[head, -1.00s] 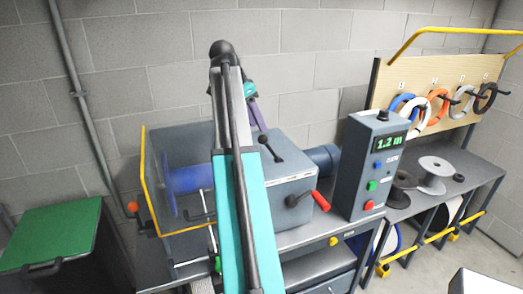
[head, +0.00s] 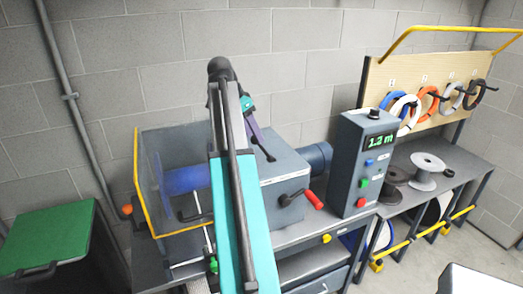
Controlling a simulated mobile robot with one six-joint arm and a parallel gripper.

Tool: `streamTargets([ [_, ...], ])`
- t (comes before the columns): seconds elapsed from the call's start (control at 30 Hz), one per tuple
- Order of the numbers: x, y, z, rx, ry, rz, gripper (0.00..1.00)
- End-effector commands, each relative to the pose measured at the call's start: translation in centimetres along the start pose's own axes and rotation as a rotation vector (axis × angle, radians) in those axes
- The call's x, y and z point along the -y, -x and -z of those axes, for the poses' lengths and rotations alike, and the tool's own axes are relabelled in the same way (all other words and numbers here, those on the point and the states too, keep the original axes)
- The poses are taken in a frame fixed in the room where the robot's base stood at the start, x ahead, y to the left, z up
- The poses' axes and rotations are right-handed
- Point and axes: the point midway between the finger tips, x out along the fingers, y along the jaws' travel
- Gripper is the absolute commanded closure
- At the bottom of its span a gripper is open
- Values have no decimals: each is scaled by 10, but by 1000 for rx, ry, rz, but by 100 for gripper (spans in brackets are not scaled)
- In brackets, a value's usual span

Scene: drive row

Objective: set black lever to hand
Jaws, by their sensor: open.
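My teal and grey arm reaches over the housing. I cannot read any position mark for the lever.
A control box (head: 361,165) reading 1.2 m stands at right. A yellow-edged clear guard (head: 141,180) covers a blue drum (head: 185,180) at left. A green-topped bin (head: 48,240) stands far left.

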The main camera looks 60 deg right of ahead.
Motion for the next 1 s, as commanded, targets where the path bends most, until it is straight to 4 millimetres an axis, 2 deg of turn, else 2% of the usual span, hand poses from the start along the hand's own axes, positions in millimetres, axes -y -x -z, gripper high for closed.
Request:
streamTargets([
  [0.6, -1, -68, 0, 0, 1, -1, 53],
  [0.8, 0, -84, -1, 0, 1, 0, 53],
  [1.0, 0, -91, -1, 0, 1, 1, 53],
])
